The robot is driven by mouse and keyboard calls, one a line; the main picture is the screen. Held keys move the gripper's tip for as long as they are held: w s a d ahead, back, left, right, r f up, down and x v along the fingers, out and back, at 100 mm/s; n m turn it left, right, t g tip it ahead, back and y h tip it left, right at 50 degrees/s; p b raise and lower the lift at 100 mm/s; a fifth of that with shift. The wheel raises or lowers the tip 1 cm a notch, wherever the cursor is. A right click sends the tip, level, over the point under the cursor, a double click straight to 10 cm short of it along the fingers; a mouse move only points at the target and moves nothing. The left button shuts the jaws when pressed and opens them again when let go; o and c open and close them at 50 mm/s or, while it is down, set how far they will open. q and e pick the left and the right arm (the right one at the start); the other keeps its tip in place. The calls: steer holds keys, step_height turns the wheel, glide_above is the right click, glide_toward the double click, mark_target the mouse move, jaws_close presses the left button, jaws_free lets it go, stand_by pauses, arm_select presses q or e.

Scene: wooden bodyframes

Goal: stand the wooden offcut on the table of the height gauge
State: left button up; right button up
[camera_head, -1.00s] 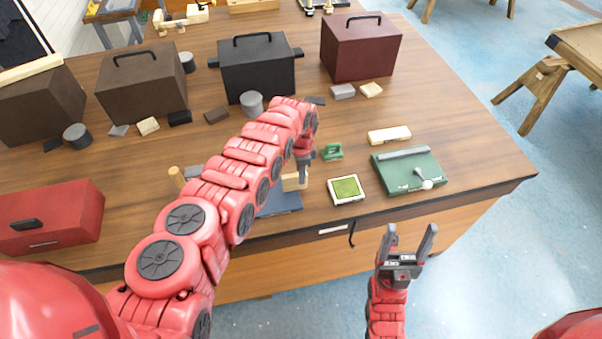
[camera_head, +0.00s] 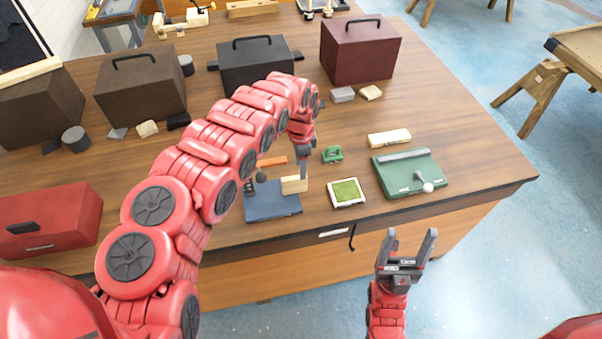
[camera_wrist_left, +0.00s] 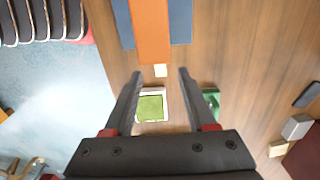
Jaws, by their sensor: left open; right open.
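The height gauge has a blue base plate (camera_head: 273,208) near the table's front edge, a dark post (camera_head: 249,188) at its left and an orange bar (camera_head: 272,161). The pale wooden offcut (camera_head: 294,184) is at the plate's right edge. In the left wrist view the orange bar (camera_wrist_left: 151,30) crosses the plate, and only a small end of the offcut (camera_wrist_left: 160,71) shows past it. My left gripper (camera_head: 303,175) is open at the offcut; its fingertips (camera_wrist_left: 160,74) lie either side of that end, apart from it. My right gripper (camera_head: 412,242) is open and empty, off the table's front.
A green-topped white box (camera_head: 346,192) stands right of the gauge, with a small green object (camera_head: 332,154) behind it. A green board (camera_head: 409,172) and a cream block (camera_head: 390,138) are farther right. Toolboxes (camera_head: 360,48) line the back.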

arm_select(q)
step_height(320, 180, up, 12)
steer(key=b, duration=0.2)
steer(key=shift+f+b, duration=0.2)
steer(key=shift+b, duration=0.15)
steer(key=shift+f, duration=0.1)
